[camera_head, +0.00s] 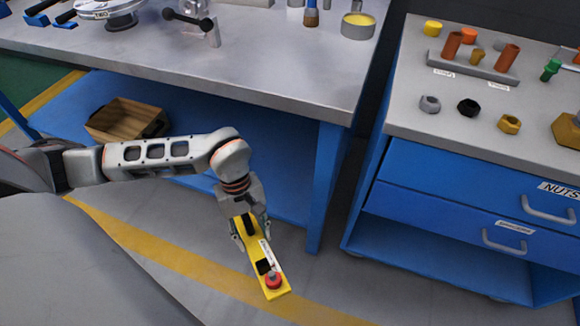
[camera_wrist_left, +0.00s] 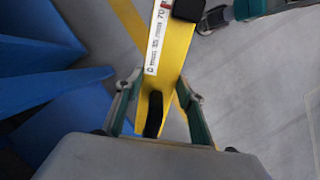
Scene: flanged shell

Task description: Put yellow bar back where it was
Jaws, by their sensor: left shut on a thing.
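The yellow bar (camera_head: 262,262) is a flat bar with a white printed label, a black block and a red knob near its lower end. My left gripper (camera_head: 249,228) is shut on the upper part of the yellow bar and holds it tilted, in front of the grey table. In the left wrist view the bar (camera_wrist_left: 174,60) runs upward between the fingers of my left gripper (camera_wrist_left: 160,100). Its far end is cut off by the frame there.
A grey-topped table (camera_head: 250,62) with blue legs stands behind the arm. A wooden crate (camera_head: 125,117) sits on its lower shelf. A blue drawer cabinet (camera_head: 445,200) at right carries nuts and cylinders. The floor with a yellow stripe (camera_head: 160,255) looks clear.

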